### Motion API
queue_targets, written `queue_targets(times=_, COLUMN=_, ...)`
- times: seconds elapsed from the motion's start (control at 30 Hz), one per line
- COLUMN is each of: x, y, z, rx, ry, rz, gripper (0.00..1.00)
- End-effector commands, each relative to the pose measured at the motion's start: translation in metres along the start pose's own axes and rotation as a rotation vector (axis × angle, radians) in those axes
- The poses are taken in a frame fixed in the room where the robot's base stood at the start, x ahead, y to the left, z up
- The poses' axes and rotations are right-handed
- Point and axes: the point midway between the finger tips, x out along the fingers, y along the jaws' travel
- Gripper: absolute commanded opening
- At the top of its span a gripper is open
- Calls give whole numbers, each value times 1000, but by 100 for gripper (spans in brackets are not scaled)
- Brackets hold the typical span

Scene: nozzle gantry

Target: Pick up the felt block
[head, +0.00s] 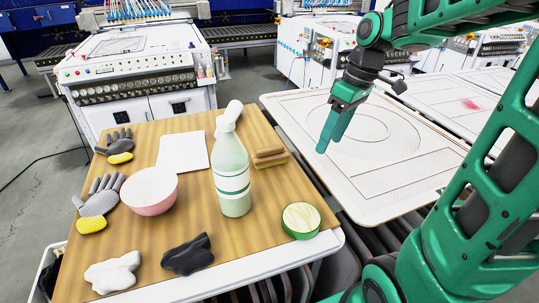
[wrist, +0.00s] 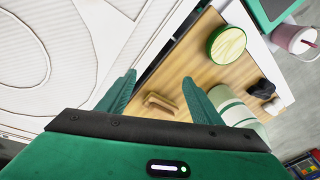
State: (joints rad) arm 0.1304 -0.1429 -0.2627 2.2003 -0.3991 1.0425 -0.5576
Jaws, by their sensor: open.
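The felt block (head: 270,157) is a small brown block lying near the right edge of the wooden table top, right of the tall bottle. It also shows in the wrist view (wrist: 163,104), between and beyond my two fingers. My gripper (head: 328,146) is open and empty. In the head view it hangs above the white pallet board, to the right of the felt block and apart from it. In the wrist view both fingertips (wrist: 159,80) are visible, one on each side of the block in the picture.
A tall pale-green bottle (head: 234,180) stands close left of the block. A round green-rimmed tin (head: 301,220) is nearer the front. A pink bowl (head: 150,191), gloves (head: 98,202), white sheet (head: 183,151), black cloth (head: 188,254) and white cloth (head: 113,271) occupy the wooden table top (head: 150,234).

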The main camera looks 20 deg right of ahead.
Motion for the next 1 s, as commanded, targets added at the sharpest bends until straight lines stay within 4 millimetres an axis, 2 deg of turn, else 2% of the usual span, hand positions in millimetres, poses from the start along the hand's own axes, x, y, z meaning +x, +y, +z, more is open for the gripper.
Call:
queue_targets(times=0.03, x=2, y=4, z=-24, rx=-126, ry=9, rz=-22, gripper=59)
queue_targets(times=0.2, x=8, y=5, z=-90, rx=-563, ry=56, rz=-91, gripper=59)
queue_targets(times=0.3, x=12, y=3, z=-117, rx=-772, ry=83, rz=-123, gripper=59)
queue_targets(times=0.4, x=17, y=0, z=-134, rx=-922, ry=102, rz=-146, gripper=59)
queue_targets(times=0.6, x=24, y=-4, z=-146, rx=-1039, ry=120, rz=-165, gripper=59)
queue_targets(times=0.9, x=65, y=-13, z=-146, rx=-1037, ry=120, rz=-166, gripper=59)
queue_targets(times=1.0, x=72, y=-14, z=-146, rx=-1039, ry=120, rz=-165, gripper=59)
